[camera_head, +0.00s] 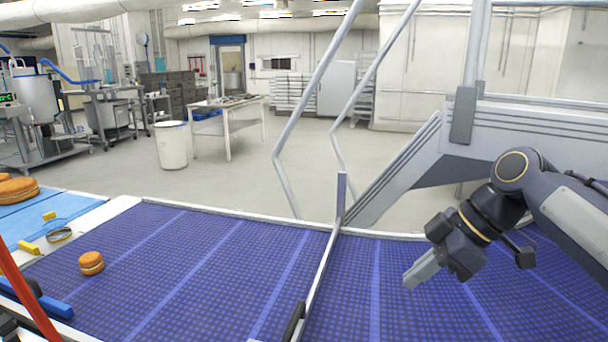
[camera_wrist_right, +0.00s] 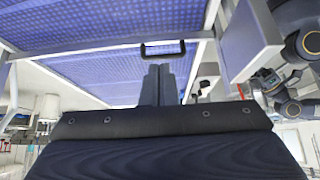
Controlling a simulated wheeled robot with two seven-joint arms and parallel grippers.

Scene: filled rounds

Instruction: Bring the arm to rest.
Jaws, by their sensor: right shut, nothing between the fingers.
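My right arm (camera_head: 570,205) comes in from the right in the head view. Its gripper (camera_head: 412,279) is shut and empty, held above the right part of the blue belt (camera_head: 355,300). In the right wrist view the two fingers (camera_wrist_right: 158,85) lie side by side with nothing between them. My left gripper does not show.
A metal rail (camera_head: 322,265) divides the belt, with a black handle (camera_head: 293,322) near the front. An orange-brown filled round (camera_head: 91,263) lies on the left belt. More rounds (camera_head: 18,189) sit at the far left by a yellow-handled ring (camera_head: 60,235). Grey slanted frame beams (camera_head: 395,170) stand behind the gripper.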

